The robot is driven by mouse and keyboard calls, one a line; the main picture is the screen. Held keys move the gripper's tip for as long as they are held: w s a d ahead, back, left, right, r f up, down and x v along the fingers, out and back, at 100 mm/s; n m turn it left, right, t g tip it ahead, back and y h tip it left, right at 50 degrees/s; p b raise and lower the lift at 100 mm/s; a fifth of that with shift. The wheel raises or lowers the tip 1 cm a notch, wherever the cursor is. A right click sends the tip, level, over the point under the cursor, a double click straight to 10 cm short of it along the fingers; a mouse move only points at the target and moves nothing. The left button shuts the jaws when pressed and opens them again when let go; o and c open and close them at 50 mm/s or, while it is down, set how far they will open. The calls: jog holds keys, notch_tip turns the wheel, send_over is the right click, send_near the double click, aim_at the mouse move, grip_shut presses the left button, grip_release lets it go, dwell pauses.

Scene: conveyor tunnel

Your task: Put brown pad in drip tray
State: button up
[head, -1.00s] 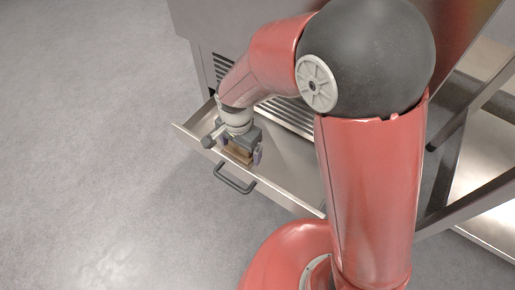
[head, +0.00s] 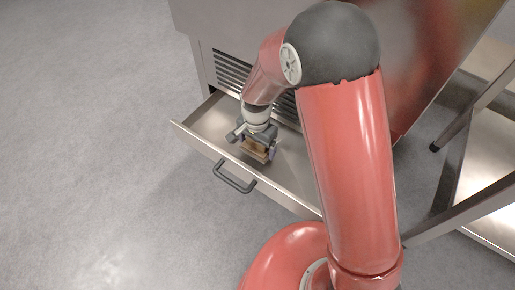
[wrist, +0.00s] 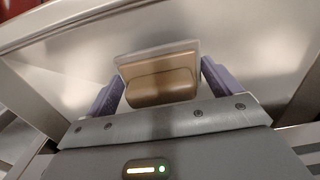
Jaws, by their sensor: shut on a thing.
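The brown pad (wrist: 160,82) sits between the two purple-lined fingers of my gripper (wrist: 165,85) in the wrist view. It has a pale backing edge and a rounded brown block. In the head view my gripper (head: 257,153) is shut on the brown pad (head: 254,149), over the inside of the drip tray (head: 205,128). The tray is a shallow steel drawer, pulled out from the machine. I cannot tell whether the pad touches the tray floor.
The steel machine body (head: 235,40) with a louvred vent (head: 233,73) stands behind the tray. A black handle (head: 234,178) is on the tray's front wall. A steel frame with a low shelf (head: 490,170) stands at the right. The floor at the left is clear.

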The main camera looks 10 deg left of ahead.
aim_at(258, 149)
jog(key=shift+w+d+f+b, duration=0.15)
jog(key=shift+f+b, duration=0.15)
jog(key=shift+f, duration=1.15)
jog(key=shift+f, duration=0.15)
jog(key=o, duration=1.1)
notch_tip(258, 149, up, 12)
jog(key=p, duration=0.2)
jog(key=shift+p, duration=0.3)
